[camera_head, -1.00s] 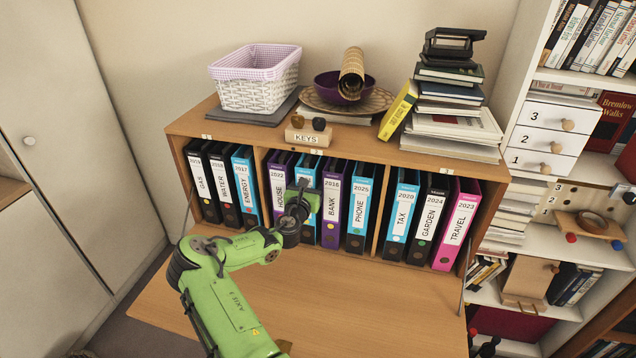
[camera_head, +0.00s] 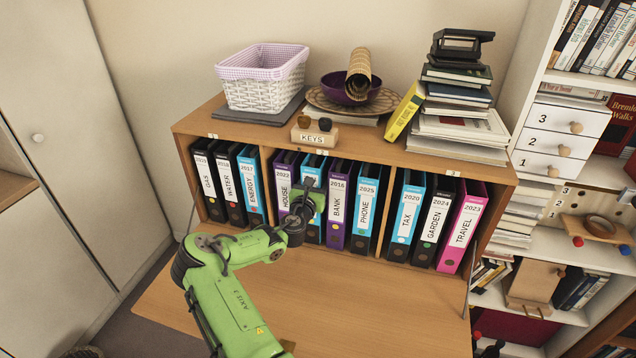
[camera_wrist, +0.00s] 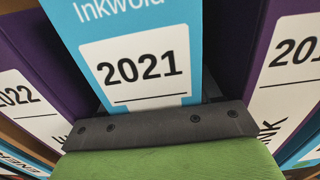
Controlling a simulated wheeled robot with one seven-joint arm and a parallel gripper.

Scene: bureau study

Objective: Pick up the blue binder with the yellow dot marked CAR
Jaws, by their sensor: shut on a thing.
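A blue binder (camera_head: 314,170) stands upright in the middle bay between the HOUSE binder (camera_head: 286,172) and the purple BANK binder (camera_head: 337,203). The wrist view shows "2021" on its white label (camera_wrist: 140,68). The rest of its label is hidden behind my gripper (camera_head: 307,188), so neither the word CAR nor a yellow dot can be read. My gripper is shut on this binder's spine; its dark edge and green body fill the lower wrist view (camera_wrist: 160,128).
Blue PHONE binder (camera_head: 366,205) stands right of BANK. Other binders fill the side bays. The open desk flap (camera_head: 370,300) is clear in front. On the cabinet top are a KEYS block (camera_head: 315,136), a basket (camera_head: 262,85) and a book stack (camera_head: 458,120).

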